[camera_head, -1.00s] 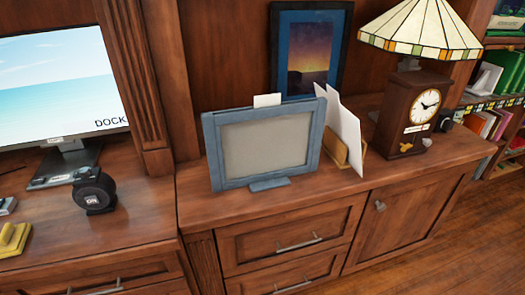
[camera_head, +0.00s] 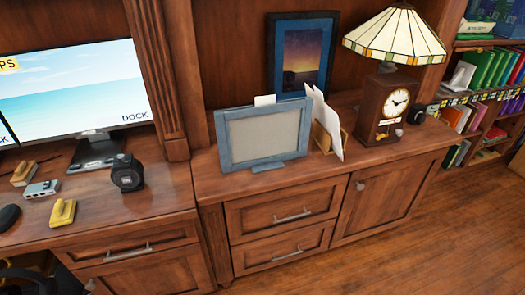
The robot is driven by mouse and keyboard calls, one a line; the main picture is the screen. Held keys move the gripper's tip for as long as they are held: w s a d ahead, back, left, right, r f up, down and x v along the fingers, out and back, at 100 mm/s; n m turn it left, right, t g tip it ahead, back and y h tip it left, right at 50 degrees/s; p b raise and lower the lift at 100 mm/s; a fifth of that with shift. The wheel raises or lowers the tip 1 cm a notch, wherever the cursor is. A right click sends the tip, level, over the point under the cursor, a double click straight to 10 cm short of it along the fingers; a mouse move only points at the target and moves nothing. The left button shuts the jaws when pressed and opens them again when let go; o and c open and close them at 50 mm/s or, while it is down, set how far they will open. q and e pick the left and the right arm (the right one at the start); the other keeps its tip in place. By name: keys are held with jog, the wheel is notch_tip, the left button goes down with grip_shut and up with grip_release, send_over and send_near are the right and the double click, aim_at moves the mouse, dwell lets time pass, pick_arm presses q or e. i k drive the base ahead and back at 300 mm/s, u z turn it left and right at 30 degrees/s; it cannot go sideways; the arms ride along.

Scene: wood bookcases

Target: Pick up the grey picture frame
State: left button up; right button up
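The picture frame (camera_head: 264,136) has a blue-grey border around a blank grey panel. It stands upright on the wooden cabinet top, left of the letter holder, with a small foot at its front. A small white card (camera_head: 265,100) shows above its top edge. A second, dark-blue frame (camera_head: 301,55) with a sunset picture stands behind it against the back panel. Neither of my grippers shows in the head view.
A letter holder (camera_head: 327,137) with white envelopes stands close right of the frame. A clock lamp (camera_head: 387,105) stands further right. A monitor (camera_head: 80,90) and a black round device (camera_head: 127,173) are left. The cabinet top (camera_head: 215,188) is clear before the frame.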

aim_at(258, 139)
jog(key=u, duration=1.45)
jog(key=i, duration=1.1)
jog(key=z, duration=0.15)
